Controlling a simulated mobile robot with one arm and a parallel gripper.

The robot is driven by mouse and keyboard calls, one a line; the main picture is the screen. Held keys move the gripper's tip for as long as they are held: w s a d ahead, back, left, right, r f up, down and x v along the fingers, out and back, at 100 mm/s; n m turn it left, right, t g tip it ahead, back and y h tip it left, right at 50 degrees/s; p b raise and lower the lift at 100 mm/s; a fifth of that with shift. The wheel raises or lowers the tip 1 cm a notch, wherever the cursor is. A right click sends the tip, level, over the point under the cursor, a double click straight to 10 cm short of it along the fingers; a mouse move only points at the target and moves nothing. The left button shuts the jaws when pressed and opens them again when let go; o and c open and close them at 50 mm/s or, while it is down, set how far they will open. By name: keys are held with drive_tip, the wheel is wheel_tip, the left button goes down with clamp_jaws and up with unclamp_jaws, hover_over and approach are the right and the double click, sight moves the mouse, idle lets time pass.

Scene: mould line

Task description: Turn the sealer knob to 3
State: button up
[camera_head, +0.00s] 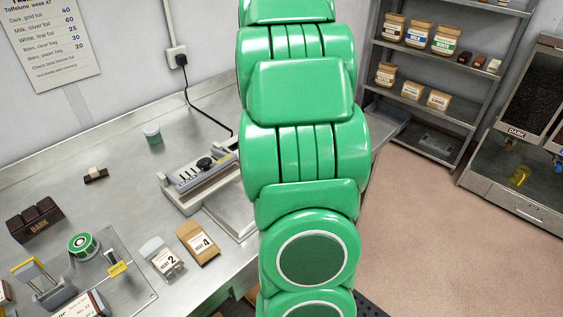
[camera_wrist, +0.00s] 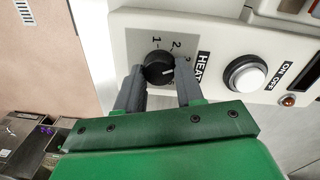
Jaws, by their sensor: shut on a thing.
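The sealer (camera_wrist: 225,30) is a pale machine with a HEAT label. Its round black knob (camera_wrist: 157,66) sits between the two dark fingers of my gripper (camera_wrist: 160,82), which is shut on it. The numbers 1, 2 and 3 curve around the knob; the 3 is partly covered by the right finger. The knob's white mark points to the right, roughly to the side where the 3 is; its exact alignment is hard to tell. In the head view the sealer (camera_head: 184,197) stands on the steel bench, partly behind my green arm, which hides my gripper.
A white push button (camera_wrist: 245,75) labelled ON OFF and a small red lamp (camera_wrist: 288,100) are right of the knob. Shelves (camera_head: 440,55) stand behind right.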

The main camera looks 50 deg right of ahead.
drive_tip(key=shift+m, duration=0.6)
drive_tip(key=o, duration=1)
drive_tip(key=shift+o, duration=0.2)
drive_tip(key=shift+r, duration=0.15)
drive_tip(key=r, duration=0.7)
drive_tip(key=shift+w+r, duration=0.2)
drive_tip(key=shift+r, duration=0.05)
drive_tip(key=shift+a, duration=0.1)
